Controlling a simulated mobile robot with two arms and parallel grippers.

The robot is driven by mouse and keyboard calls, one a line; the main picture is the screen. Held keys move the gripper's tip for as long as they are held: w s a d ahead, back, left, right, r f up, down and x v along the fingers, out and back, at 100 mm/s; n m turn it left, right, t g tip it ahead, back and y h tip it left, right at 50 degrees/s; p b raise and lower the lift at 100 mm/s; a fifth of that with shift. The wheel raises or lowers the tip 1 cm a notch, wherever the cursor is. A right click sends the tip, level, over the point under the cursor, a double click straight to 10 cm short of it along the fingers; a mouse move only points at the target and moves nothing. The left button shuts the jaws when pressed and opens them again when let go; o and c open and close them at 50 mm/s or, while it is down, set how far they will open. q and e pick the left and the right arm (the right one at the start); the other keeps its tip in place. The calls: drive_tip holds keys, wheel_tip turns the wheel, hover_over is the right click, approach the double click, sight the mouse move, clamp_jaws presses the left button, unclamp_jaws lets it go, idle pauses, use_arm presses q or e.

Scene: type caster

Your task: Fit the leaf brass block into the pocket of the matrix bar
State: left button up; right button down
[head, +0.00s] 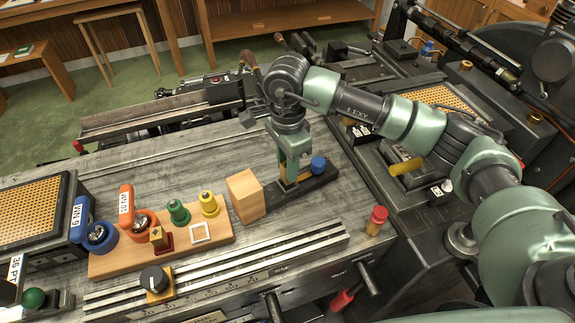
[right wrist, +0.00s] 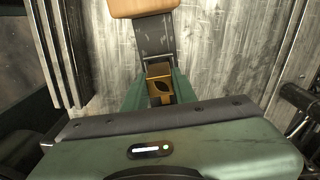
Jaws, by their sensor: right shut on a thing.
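My right gripper (head: 291,174) points down over the dark matrix bar (head: 322,178), close to the bar's blue knob (head: 318,163). The right wrist view shows its green fingers (right wrist: 160,92) shut on the leaf brass block (right wrist: 161,87), whose top carries a dark leaf shape. The dark bar (right wrist: 152,38) runs beneath and beyond the block. Brass-coloured surfaces show around the block between the fingers. The fingers hide the block's lower part and the pocket, so I cannot tell how deep the block sits. My left gripper is not in view.
A wooden block (head: 245,195) stands against the bar's left part. A red-capped jar (head: 376,221) stands at the right. Metal rails (head: 240,262) run in front.

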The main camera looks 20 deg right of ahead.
idle(0.7)
drive_tip(key=shift+b, duration=0.35)
drive_tip(key=shift+b, duration=0.3)
idle(0.5)
drive_tip(key=shift+f, duration=0.1)
drive_tip(key=shift+f+b, duration=0.35)
drive_tip(key=shift+b, duration=0.1)
drive_tip(key=shift+f+b, duration=0.7)
drive_tip(key=c, duration=1.1)
unclamp_jaws()
drive_tip(key=shift+o, duration=0.2)
drive_tip(key=shift+r, duration=0.1)
